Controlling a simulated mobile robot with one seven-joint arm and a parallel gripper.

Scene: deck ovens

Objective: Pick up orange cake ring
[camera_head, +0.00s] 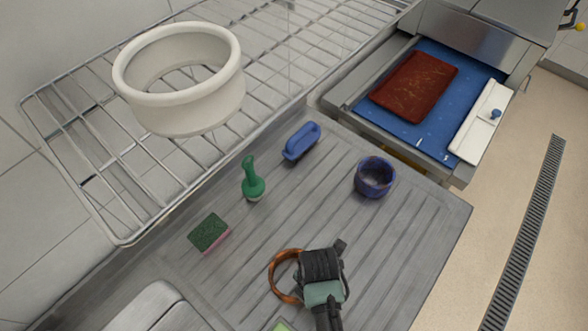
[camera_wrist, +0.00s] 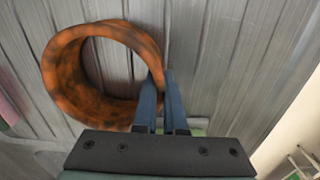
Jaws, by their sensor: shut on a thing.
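The orange cake ring (camera_head: 284,293) is a round open band with dark mottling. It is at the lower middle of the head view, over the ribbed grey metal surface, at the left side of my gripper (camera_head: 298,271). In the wrist view the ring (camera_wrist: 62,82) fills the left half. Its right wall is between the blue fingers of my gripper (camera_wrist: 166,85), which are shut on it. My gripper hides part of the ring in the head view. I cannot tell whether the ring still touches the surface.
A wire rack (camera_head: 75,130) bears a big white ring (camera_head: 190,105). A blue-lined tray (camera_head: 430,135) is at upper right.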

